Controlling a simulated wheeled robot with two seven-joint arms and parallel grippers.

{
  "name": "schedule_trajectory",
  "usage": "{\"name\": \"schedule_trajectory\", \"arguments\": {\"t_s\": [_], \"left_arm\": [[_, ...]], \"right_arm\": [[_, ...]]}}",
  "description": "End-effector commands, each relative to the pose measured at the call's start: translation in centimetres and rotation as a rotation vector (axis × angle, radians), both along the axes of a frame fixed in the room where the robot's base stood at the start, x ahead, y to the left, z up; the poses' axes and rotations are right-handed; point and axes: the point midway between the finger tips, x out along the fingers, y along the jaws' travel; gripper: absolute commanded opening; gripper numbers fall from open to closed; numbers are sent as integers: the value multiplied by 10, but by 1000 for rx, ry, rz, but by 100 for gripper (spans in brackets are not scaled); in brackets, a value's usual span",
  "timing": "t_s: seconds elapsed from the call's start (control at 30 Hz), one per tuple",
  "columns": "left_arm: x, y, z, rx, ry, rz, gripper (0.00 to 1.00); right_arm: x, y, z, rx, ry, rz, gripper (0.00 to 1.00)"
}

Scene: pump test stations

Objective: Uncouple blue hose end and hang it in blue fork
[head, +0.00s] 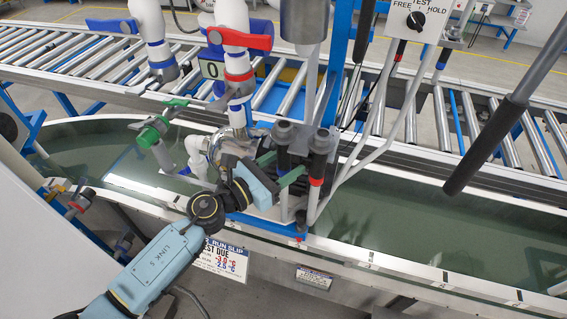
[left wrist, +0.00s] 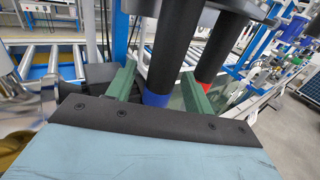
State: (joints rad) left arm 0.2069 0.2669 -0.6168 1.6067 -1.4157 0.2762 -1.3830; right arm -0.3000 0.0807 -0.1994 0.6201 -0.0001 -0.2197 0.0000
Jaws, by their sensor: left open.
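My left gripper (head: 281,166) is open, with green fingers at the pump station. In the left wrist view its fingers (left wrist: 159,88) stand on either side of a black hose end with a blue band (left wrist: 158,98). This hose end also shows in the head view (head: 283,138), upright, with its lower part hidden by my gripper. In the left wrist view a little gap shows beside the left finger. A second black hose end with a red band (head: 319,150) stands close to the right of it. I cannot make out a blue fork. My right gripper is not in view.
Two pale hoses (head: 385,130) run up on the right. A thick dark rod (head: 485,145) hangs over the green trough (head: 430,215). A roller conveyor (head: 80,62) lies behind.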

Motion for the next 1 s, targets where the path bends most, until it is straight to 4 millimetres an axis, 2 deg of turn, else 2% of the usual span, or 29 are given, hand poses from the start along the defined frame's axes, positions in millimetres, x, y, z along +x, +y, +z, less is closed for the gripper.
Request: {"name": "schedule_trajectory", "arguments": {"t_s": [0.27,0.7,0.9,1.0], "left_arm": [[-8,10,-3,4,3,1,52],[-67,80,-4,4,2,-1,52],[-82,99,-3,1,2,1,52],[-85,102,-1,-1,1,0,52]], "right_arm": [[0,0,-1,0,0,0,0],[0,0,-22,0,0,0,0],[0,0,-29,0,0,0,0],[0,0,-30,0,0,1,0]]}}
